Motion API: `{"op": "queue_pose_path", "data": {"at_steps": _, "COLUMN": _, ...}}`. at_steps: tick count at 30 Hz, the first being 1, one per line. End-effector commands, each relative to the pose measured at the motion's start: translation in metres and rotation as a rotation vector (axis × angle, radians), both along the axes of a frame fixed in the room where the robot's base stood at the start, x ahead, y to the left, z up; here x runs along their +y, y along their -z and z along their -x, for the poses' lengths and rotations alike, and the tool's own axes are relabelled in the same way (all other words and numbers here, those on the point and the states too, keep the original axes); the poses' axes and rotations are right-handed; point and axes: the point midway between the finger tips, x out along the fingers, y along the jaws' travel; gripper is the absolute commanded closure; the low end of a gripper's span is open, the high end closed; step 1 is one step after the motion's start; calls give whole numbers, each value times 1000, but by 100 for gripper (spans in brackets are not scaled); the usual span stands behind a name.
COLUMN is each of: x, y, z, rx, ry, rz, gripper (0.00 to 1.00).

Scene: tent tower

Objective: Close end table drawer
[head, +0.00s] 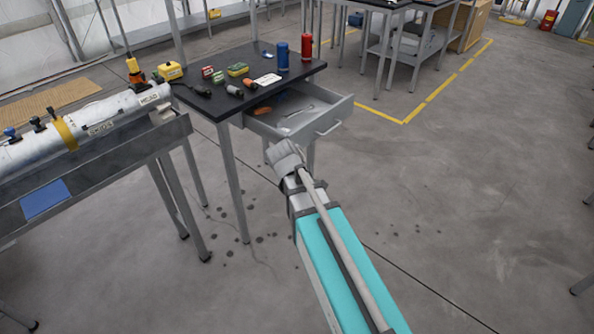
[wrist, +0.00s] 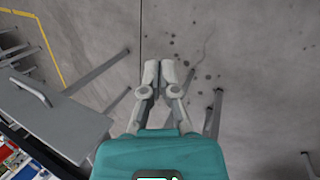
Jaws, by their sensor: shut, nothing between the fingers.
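The end table (head: 215,95) has a dark top and grey metal legs. Its grey drawer (head: 342,110) is pulled out toward the right and holds an orange-handled item and other small tools. The drawer's bar handle (head: 329,129) is on its front face. In the wrist view the drawer front (wrist: 72,125) and handle (wrist: 31,91) are at the left. My gripper (wrist: 162,66) is shut and empty, pointing toward the floor. In the head view my arm's end (head: 285,156) appears just in front of the drawer, lower left of the handle; contact is not visible.
Red (head: 307,47) and blue (head: 283,56) cylinders and several small items stand on the tabletop. A bench (head: 100,165) carrying a long metal tube is at the left. Another table (head: 393,48) stands behind.

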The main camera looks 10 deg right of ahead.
Motion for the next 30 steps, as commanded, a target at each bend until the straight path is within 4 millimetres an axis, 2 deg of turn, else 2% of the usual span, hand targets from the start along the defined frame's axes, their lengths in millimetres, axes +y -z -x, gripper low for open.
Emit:
{"op": "queue_pose_path", "data": {"at_steps": 1, "x": -4, "y": 4, "z": 17, "rx": -9, "ry": 86, "rz": -58, "gripper": 100}}
{"op": "queue_pose_path", "data": {"at_steps": 6, "x": -6, "y": 13, "z": 54, "rx": -28, "ry": 384, "rz": -243, "gripper": 100}}
{"op": "queue_pose_path", "data": {"at_steps": 12, "x": -2, "y": 17, "z": 82, "rx": -21, "ry": 639, "rz": -387, "gripper": 100}}
{"op": "queue_pose_path", "data": {"at_steps": 18, "x": -1, "y": 17, "z": 92, "rx": -13, "ry": 747, "rz": -440, "gripper": 100}}
{"op": "queue_pose_path", "data": {"at_steps": 30, "x": 0, "y": 17, "z": 92, "rx": -12, "ry": 753, "rz": -443, "gripper": 100}}
